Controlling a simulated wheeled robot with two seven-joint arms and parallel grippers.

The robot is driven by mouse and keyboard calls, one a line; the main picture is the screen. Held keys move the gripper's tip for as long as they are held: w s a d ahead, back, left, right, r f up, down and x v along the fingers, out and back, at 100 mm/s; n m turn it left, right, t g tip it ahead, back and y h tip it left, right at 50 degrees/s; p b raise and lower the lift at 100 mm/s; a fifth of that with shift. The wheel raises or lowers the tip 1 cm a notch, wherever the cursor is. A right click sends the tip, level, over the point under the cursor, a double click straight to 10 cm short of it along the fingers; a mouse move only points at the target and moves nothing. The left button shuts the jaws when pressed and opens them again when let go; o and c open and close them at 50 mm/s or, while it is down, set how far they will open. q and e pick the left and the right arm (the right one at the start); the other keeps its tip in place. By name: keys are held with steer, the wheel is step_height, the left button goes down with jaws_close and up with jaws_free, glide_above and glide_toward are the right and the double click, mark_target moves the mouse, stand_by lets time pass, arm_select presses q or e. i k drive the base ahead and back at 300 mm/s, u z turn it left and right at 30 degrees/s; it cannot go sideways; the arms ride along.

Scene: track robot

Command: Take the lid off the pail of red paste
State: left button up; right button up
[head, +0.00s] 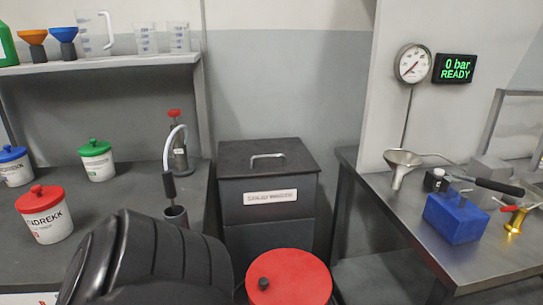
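A white pail (46,222) with a red lid (40,197) stands upright on the left bench, near the picture's left edge. The lid is on the pail and has a small red knob. The printing on the pail's side is only partly readable, and the contents are hidden. A large black ribbed shape, apparently part of my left arm, fills the lower left of the view, to the right of the pail. It covers part of the bench. No fingers of my left or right gripper show.
A green-lidded pail (97,163) and a blue-lidded pail (14,168) stand behind the red-lidded one. A hand pump (179,150) stands at the bench's right. A shelf (100,62) hangs above. A grey bin (268,185) stands between the benches. The right bench holds a blue block (455,218).

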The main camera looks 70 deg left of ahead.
mark_target(40, 199)
steer(key=u, duration=2.35)
